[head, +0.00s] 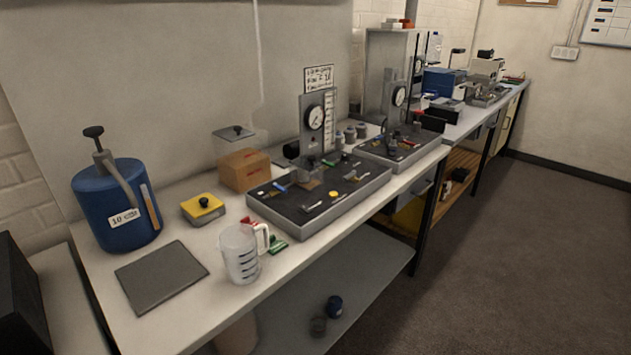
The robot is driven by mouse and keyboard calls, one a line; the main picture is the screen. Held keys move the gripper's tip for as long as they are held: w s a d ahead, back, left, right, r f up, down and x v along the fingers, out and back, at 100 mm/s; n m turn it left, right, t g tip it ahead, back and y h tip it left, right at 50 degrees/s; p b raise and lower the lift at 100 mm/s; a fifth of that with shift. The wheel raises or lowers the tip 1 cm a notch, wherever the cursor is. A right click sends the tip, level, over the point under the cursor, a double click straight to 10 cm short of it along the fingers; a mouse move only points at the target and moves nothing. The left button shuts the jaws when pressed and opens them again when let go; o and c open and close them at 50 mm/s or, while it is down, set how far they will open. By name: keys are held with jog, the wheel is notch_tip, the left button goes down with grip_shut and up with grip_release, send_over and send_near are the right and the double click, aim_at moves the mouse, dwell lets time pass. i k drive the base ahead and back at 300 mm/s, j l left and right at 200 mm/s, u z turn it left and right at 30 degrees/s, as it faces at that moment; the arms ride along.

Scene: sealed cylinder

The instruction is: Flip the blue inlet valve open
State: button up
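A small blue lever (279,187), which looks like the blue inlet valve, lies on the left part of a black-topped test panel (287,213) on the bench. It is too small to tell whether it is open or shut. My gripper is not in view.
A blue tank (110,205) with a pump handle, a yellow box (203,208), a cardboard box (245,169) and a clear jug (239,253) stand left of or in front of the panel. A second gauge panel (400,148) is farther right. Floor (500,270) right of the bench is clear.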

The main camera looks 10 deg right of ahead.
aim_at(275, 184)
jog(key=i+j+u, duration=0.2)
jog(key=i, duration=0.7)
